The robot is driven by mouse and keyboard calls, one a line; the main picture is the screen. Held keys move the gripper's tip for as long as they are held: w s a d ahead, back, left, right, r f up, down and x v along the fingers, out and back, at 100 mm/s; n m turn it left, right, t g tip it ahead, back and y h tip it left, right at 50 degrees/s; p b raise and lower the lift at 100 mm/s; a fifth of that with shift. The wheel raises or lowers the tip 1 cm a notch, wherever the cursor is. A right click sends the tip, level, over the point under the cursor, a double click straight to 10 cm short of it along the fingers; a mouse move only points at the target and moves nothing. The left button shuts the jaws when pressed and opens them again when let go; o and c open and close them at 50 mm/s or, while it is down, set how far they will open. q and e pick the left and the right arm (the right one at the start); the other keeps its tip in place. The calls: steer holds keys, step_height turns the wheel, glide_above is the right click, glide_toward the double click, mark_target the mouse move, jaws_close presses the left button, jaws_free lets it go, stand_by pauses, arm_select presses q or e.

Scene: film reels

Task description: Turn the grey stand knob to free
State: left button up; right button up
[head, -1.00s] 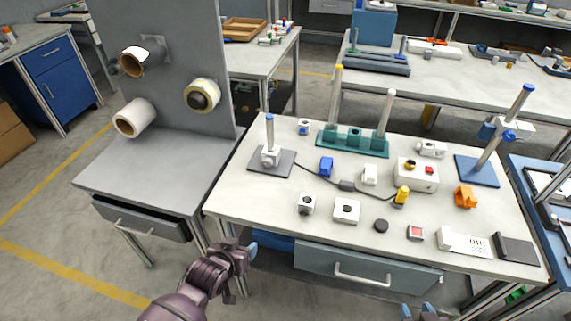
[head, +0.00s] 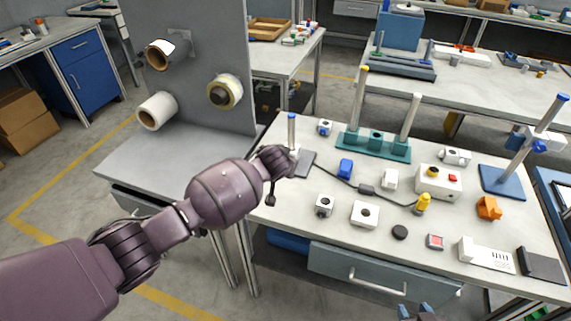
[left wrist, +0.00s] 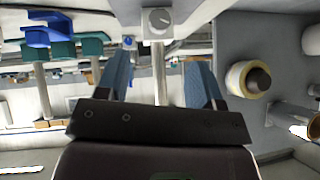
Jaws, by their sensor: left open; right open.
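The grey stand has a grey base plate (head: 308,163) and a thin post with a blue top (head: 291,116), on the bench's left part. My left arm hides its clamp block in the head view. The left wrist view, which looks upside down, shows the white block with a round knob (left wrist: 159,19) at the top middle, its post running between my fingers in the picture. My left gripper (left wrist: 160,62) is open and empty, facing the block and apart from it. My right gripper (head: 417,311) is open at the bottom edge of the head view, away from the stand.
A grey panel with film rolls (head: 157,110) stands left of the bench. A green stand (head: 375,146), a blue block (head: 345,168), white blocks (head: 364,214) and a cable with a yellow plug (head: 423,203) lie right of the grey stand. A blue-based stand (head: 503,181) is far right.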

arm_select(q)
steer(key=b+x, duration=0.2)
steer(key=x, duration=0.3)
steer(key=shift+w+f, duration=0.2)
steer(key=shift+f, duration=0.1)
steer(key=b+x, duration=0.2)
steer(key=x, duration=0.1)
steer(key=shift+w+f, duration=0.2)
steer(key=shift+f, duration=0.05)
steer(key=shift+w+d+f+b, duration=0.1)
steer(key=shift+w+f+b, duration=0.35)
steer(key=shift+w, duration=0.1)
